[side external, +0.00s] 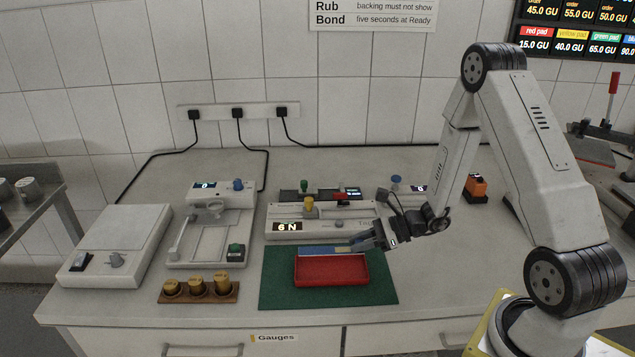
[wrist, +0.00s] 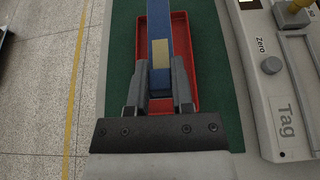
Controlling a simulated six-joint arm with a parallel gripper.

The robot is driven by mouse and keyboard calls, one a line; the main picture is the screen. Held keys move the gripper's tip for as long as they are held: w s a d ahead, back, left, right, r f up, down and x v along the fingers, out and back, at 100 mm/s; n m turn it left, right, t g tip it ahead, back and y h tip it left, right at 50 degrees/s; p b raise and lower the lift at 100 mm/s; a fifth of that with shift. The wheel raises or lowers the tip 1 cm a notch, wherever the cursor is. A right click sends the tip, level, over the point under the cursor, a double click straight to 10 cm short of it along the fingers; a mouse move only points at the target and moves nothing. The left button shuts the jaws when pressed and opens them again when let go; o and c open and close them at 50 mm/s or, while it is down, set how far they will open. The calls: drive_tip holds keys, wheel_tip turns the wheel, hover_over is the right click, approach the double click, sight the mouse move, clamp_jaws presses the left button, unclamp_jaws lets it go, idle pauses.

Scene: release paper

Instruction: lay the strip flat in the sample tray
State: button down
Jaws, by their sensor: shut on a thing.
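The strip (side external: 328,250) is blue with a tan patch. In the side view it is level, just behind and above the back rim of the red sample tray (side external: 332,272). In the wrist view the strip (wrist: 160,35) runs lengthwise away from my gripper, over the tray (wrist: 184,50). My gripper (side external: 368,242) is shut on the strip's near end, at the tray's right end in the side view. Both fingers also show in the wrist view (wrist: 160,88), one on each side of the strip. The exact gap between strip and tray floor cannot be told.
The tray stands on a green mat (side external: 275,292) near the bench's front. A white tester (side external: 290,228) reading 6 N is close behind. A wooden block with brass weights (side external: 198,289) and a scale-like device (side external: 210,240) stand left. Bare bench lies right of the mat.

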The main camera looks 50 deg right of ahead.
sight(357, 270)
drive_tip(key=shift+f, duration=1.4)
drive_tip(key=shift+f, duration=1.75)
drive_tip(key=shift+f, duration=0.15)
drive_tip(key=c, duration=0.5)
unclamp_jaws()
drive_tip(key=shift+v, duration=6.05)
